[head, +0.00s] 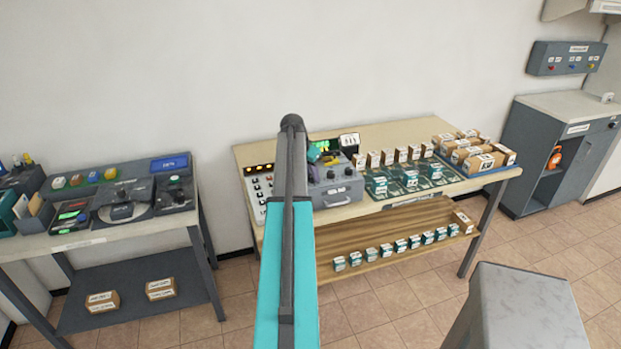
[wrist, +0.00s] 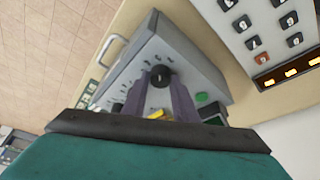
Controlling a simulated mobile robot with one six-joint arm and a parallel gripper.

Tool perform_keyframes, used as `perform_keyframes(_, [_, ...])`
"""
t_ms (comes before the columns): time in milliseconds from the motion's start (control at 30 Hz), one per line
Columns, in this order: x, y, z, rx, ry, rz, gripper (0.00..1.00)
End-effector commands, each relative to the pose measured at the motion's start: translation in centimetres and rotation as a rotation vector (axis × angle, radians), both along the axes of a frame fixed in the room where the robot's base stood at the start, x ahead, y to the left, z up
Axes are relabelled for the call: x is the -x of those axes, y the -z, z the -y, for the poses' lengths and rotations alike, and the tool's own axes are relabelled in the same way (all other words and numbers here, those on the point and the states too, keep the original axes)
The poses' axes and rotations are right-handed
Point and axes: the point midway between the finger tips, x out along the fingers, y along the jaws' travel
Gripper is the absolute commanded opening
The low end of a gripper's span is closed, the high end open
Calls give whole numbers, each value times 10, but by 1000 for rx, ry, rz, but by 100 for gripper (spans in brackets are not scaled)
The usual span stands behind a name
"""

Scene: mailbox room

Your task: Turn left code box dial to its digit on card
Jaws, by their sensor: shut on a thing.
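The grey code box (head: 340,189) stands on the wooden bench, left of its middle; it also shows in the wrist view (wrist: 196,68). Its black left dial (wrist: 160,76), on the keypad side, has white marks around it. My gripper (wrist: 158,86) is shut on this dial, one purple-grey finger on each side. A second dark dial (wrist: 117,107) is partly hidden behind a finger. In the head view my arm covers part of the box. A white card (head: 349,140) stands behind the box; its digits are too small to read.
A keypad panel (head: 261,192) with orange lights stands left of the box. A green button (wrist: 202,97) and a yellow part (wrist: 157,113) show close to my fingers. A second table (head: 110,238) stands at left.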

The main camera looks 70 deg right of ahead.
Motion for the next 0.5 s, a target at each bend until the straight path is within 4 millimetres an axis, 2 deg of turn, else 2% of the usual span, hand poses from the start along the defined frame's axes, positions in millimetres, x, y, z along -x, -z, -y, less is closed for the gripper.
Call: perform_keyframes(500, [6,3,-2,-6,-408,-2,3])
